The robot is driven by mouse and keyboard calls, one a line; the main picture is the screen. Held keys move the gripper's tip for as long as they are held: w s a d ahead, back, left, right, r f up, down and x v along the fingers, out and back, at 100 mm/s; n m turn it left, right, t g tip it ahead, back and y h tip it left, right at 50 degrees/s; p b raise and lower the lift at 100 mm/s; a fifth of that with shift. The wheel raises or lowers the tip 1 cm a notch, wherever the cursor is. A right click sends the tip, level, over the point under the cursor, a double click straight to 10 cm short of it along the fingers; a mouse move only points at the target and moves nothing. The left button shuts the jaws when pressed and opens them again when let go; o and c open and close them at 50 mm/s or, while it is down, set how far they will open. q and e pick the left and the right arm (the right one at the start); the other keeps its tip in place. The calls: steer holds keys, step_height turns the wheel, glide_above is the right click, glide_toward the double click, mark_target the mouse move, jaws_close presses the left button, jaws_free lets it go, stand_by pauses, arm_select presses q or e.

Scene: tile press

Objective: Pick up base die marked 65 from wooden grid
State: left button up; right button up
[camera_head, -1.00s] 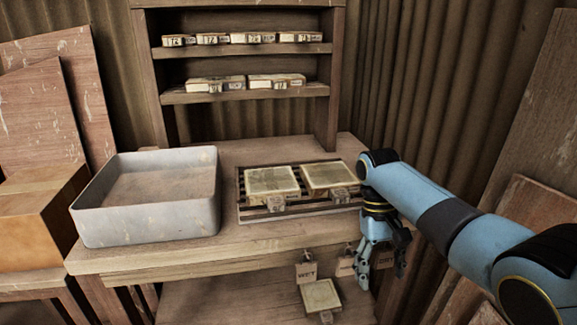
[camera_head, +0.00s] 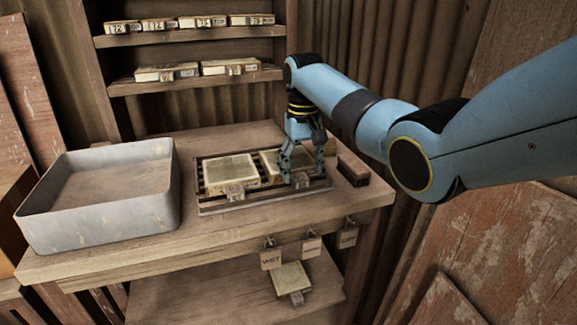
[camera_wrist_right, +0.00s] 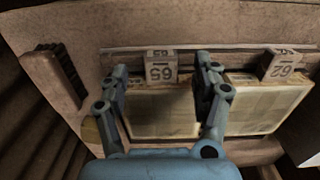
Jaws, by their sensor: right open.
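The base die marked 65 (camera_wrist_right: 162,115) is a pale, flat block with a small handle tab reading 65 (camera_wrist_right: 161,72). It lies at the right side of the slatted wooden grid (camera_head: 240,205), and in the head view it (camera_head: 269,162) is partly hidden by my gripper. My right gripper (camera_head: 302,178) points down over this die's tab end. In the right wrist view its open fingers (camera_wrist_right: 162,68) stand on either side of the 65 tab, with gaps visible. A second die, marked 62 (camera_wrist_right: 270,105), lies beside it on the grid (camera_head: 230,172). My left gripper is not in view.
A grey metal tray (camera_head: 100,225) stands left of the grid. A brush (camera_head: 353,168) lies on the table to the right. Shelves (camera_head: 195,82) behind hold several blocks. Tags hang from the front edge, and another die (camera_head: 291,278) lies on the lower shelf.

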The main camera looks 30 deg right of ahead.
mark_target(301, 179)
step_height(301, 179, down, 3)
steer(key=shift+f, duration=0.15)
jaws_close()
stand_by(0.4)
